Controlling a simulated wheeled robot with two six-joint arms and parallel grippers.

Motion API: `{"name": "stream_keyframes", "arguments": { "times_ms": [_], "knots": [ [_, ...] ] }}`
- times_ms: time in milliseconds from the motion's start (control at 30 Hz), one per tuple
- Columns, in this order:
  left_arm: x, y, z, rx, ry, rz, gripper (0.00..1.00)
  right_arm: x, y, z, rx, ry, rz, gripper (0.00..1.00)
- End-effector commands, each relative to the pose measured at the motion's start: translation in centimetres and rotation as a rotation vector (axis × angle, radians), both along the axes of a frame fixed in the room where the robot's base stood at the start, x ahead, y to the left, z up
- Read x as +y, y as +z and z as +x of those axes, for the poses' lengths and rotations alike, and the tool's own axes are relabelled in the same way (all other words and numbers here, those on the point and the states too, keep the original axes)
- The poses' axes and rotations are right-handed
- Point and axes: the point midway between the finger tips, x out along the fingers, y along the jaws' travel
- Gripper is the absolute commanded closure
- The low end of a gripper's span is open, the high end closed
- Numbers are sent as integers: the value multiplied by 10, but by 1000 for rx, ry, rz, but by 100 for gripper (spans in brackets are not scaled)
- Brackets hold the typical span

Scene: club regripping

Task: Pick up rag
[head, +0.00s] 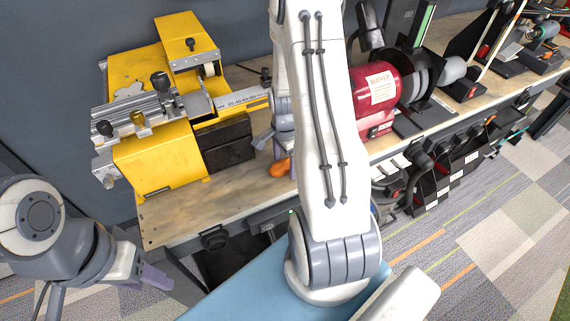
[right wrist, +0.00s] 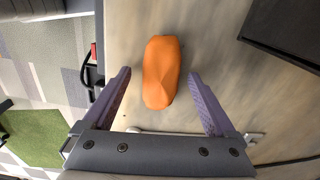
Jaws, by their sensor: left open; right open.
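The orange rag (right wrist: 162,72) lies bunched on the wooden bench top in the right wrist view. In the head view only part of the rag (head: 279,168) shows beside my right arm. My right gripper (right wrist: 160,76) is open, with its purple fingers on either side of the rag in the picture and a gap at each side. I cannot tell how far the fingertips are above the bench. My left gripper (head: 152,277) is low at the left in the head view, away from the bench top; it is open and empty, its fingers only partly visible.
A yellow machine (head: 160,150) stands on the bench (head: 180,217) left of the rag. A red buffer (head: 372,95) stands to the right, partly behind my right arm. A dark block (right wrist: 285,32) is near the rag in the right wrist view. Tools hang along the bench front.

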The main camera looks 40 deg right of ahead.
Motion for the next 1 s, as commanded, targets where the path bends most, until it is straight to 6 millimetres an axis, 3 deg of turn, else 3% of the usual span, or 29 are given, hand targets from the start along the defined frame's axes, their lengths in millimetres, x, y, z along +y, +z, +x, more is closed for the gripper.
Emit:
{"name": "stream_keyframes", "arguments": {
  "times_ms": [233, 267, 400, 467, 800, 1000],
  "knots": [
    [0, 0, 0, 0, 0, 0, 50, 0, -2, 0, -2, 0, -1, 8],
    [0, 0, 0, 0, 0, 0, 50, 0, -2, 0, -2, 0, -1, 16],
    [0, 0, 0, 0, 0, 0, 50, 0, -2, 0, -1, 0, -1, 70],
    [0, 0, 0, 0, 0, 0, 50, 0, -2, 0, -1, 0, -1, 89],
    [0, -1, 0, 0, 0, 0, 50, 0, 0, 1, -2, 0, -1, 89],
    [0, -6, 0, 0, 0, 0, 50, -1, 16, 2, -7, 1, -4, 89]
  ]
}}
